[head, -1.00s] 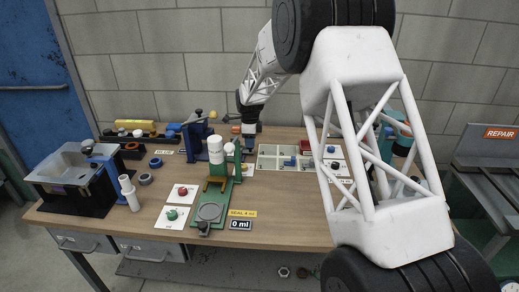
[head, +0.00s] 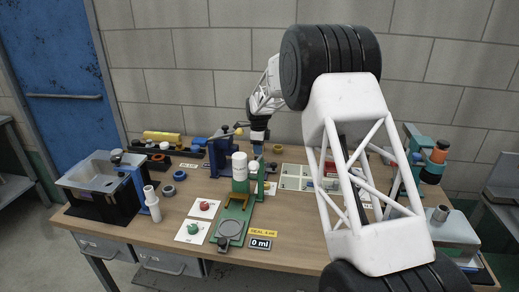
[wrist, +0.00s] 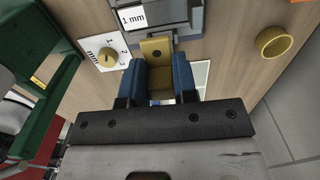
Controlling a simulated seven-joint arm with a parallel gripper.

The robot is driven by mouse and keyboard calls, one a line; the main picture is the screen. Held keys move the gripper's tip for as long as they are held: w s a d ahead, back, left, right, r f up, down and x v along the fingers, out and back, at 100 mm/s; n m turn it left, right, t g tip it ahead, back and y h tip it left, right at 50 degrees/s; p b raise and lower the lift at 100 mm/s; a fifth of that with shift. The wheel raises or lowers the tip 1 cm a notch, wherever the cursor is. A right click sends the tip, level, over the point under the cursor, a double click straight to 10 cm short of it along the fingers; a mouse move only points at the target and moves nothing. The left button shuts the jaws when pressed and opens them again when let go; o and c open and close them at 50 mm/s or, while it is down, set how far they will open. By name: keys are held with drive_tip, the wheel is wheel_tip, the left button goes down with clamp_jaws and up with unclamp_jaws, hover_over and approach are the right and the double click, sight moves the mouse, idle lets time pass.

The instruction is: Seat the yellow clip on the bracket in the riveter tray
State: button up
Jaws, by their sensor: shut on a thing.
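My gripper (wrist: 158,82) has blue fingers shut on the yellow clip (wrist: 156,48), which shows a round hole in its upright face in the wrist view. The clip's far end lies close to a grey machine part with a "1 mm" label (wrist: 133,17); I cannot tell whether they touch. In the head view my gripper (head: 258,148) is over the middle back of the bench, behind the white cylinders, and the clip cannot be made out there. I cannot pick out the bracket or the riveter tray for sure.
A yellow ring (wrist: 277,42) lies right of my gripper. A white card with a yellow knob (wrist: 107,57) and a green frame (wrist: 30,45) are at left. In the head view a green press (head: 232,222) stands in front, and a compartment tray (head: 291,183) lies to the right.

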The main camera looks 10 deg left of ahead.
drive_tip(key=shift+f, duration=0.2)
drive_tip(key=shift+f, duration=2)
drive_tip(key=shift+f, duration=1.2)
idle(1.2)
drive_tip(key=o, duration=1.1)
drive_tip(key=shift+c, duration=0.2)
drive_tip(key=shift+r, duration=0.15)
drive_tip(key=shift+r, duration=3.75)
drive_tip(key=shift+r, duration=0.1)
